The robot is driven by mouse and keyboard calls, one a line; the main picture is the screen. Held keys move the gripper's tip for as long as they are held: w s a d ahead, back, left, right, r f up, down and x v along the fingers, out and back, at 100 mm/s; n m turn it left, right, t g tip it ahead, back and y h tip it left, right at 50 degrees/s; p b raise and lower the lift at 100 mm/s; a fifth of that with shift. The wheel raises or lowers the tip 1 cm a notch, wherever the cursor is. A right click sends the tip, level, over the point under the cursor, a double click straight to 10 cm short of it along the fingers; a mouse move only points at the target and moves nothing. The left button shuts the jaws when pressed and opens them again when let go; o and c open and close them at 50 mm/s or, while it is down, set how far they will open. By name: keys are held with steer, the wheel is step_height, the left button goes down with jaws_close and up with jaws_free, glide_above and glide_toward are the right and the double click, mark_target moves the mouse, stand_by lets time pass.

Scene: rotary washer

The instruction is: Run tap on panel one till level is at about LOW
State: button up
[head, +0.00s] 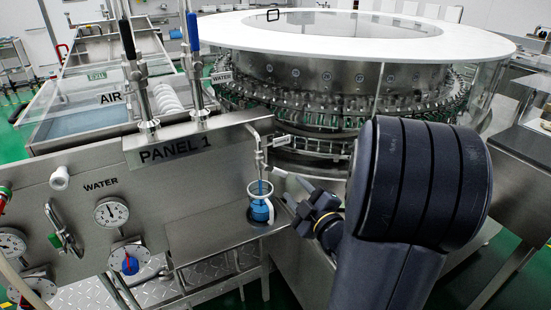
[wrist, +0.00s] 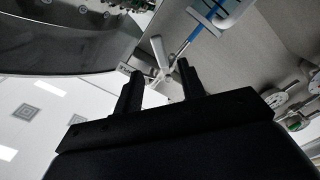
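The tap (head: 258,148) stands at the right end of the panel marked PANEL 1 (head: 175,153), with a white lever (head: 280,172) pointing toward my gripper. A clear jug (head: 261,205) with blue in its lower part stands under the tap on a metal shelf. A thin blue streak runs between tap and jug; it also shows in the wrist view (wrist: 188,42). No LOW mark is readable. My gripper (head: 300,203) is right of the jug. In the wrist view its fingers (wrist: 160,76) are apart, with the white lever (wrist: 159,54) at or just beyond the tips; contact cannot be told.
The metal shelf (head: 190,238) juts out under the tap. The large round washer (head: 340,75) stands behind. Gauges (head: 111,212) and a blue-and-red knob (head: 130,262) sit on the panel's left. Upright levers (head: 193,60) rise above the panel.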

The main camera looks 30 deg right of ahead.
mark_target(281, 174)
steer(key=shift+r, duration=0.1)
steer(key=w, duration=0.5)
steer(key=w+p, duration=0.1)
steer(key=w, duration=0.4)
steer(key=shift+w+a, duration=0.2)
steer(key=shift+w, duration=0.15)
steer(key=shift+c, duration=0.5)
jaws_close()
